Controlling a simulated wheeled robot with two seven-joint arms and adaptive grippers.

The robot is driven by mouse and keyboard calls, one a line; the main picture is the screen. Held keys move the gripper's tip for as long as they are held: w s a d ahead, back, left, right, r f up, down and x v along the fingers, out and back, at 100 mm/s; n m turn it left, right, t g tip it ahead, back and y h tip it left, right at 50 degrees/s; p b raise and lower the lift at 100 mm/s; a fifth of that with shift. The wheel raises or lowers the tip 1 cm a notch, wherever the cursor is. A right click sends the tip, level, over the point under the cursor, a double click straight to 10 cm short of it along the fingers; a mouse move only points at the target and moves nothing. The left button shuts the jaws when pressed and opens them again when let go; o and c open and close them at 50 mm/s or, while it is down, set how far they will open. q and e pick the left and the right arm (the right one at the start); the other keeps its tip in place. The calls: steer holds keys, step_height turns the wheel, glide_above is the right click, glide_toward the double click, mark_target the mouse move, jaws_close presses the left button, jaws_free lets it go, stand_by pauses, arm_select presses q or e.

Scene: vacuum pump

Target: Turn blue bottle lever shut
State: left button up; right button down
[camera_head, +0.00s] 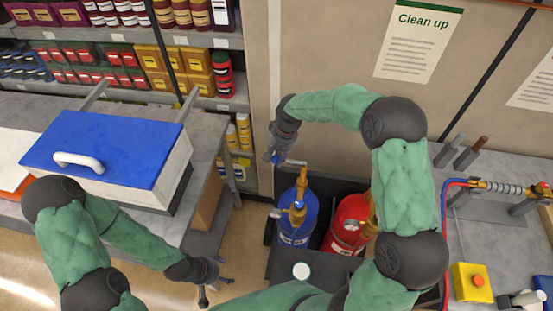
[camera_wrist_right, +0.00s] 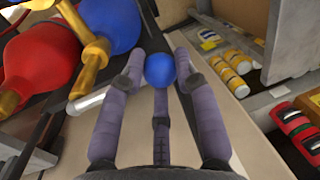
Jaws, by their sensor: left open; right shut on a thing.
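The blue bottle (camera_head: 293,222) stands upright in a dark cart, with a brass valve on top. Its lever (camera_head: 294,162) is a grey rod that points left from the valve. The lever ends in a blue ball (camera_wrist_right: 160,69), seen between the fingers in the right wrist view. My right gripper (camera_head: 275,155) reaches down from above and is shut on the lever's ball end. My left gripper (camera_head: 214,290) is open and empty at the lower middle, left of the cart and apart from the bottle.
A red bottle (camera_head: 347,222) stands right of the blue one. A box with a blue lid (camera_head: 105,140) sits on the left table. Stocked shelves are behind. The right bench holds a yellow button box (camera_head: 472,283) and a hose fitting. Open floor lies left of the cart.

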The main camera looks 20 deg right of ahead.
stand_by(0.4)
steer(key=c, duration=0.9)
jaws_free()
steer(key=shift+w, duration=0.1)
step_height(320, 180, up, 12)
steer(key=d, duration=0.2)
steer(key=shift+s+d+f, duration=0.15)
steer(key=shift+s, duration=0.2)
